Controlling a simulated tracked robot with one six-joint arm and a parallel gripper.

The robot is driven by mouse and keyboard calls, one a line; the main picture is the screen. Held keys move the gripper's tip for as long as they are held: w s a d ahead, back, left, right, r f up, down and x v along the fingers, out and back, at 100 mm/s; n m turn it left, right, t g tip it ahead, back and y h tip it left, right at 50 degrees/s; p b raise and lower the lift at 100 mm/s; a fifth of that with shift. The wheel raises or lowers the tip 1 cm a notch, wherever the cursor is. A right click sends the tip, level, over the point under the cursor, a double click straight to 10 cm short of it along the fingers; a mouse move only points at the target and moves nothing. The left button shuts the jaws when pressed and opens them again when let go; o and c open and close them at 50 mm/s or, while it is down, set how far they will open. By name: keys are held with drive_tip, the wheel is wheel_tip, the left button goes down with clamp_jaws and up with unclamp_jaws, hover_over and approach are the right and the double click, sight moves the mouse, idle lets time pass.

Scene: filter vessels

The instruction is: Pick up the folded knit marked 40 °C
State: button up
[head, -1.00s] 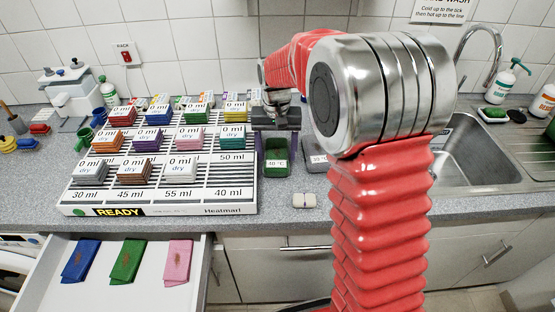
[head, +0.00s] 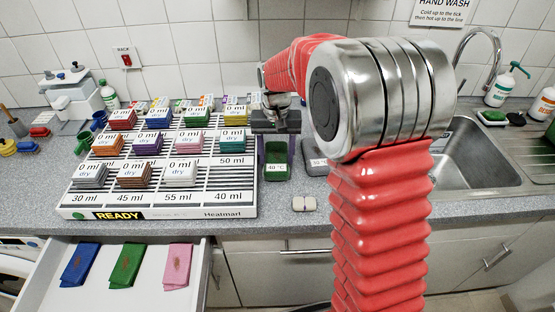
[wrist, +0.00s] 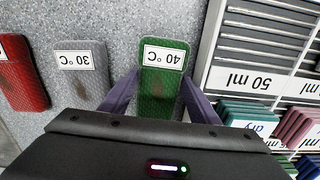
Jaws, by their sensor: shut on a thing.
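The green folded knit (wrist: 163,88) has a white label reading 40 °C and a brownish patch. In the wrist view it lies between the purple fingers of my gripper (wrist: 161,78), one on each side. My gripper is shut on it. The knit also shows in the head view (head: 276,153), on the counter just right of the rack, below my gripper (head: 276,135). I cannot tell whether it is clear of the counter. A grey knit marked 30 °C (wrist: 82,86) lies beside it, and a red one (wrist: 22,80) lies beyond that.
The slatted rack (head: 235,190) with several coloured stacks and ml labels stands close on the left. The sink (head: 485,150) is on the right. An open drawer (head: 150,290) below holds blue, green and pink folded cloths. A small pale block (head: 304,204) lies near the counter's front.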

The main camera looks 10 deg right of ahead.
sight(276, 159)
wheel_tip(276, 159, up, 10)
idle(0.6)
drive_tip(key=shift+w, duration=0.1)
idle(0.3)
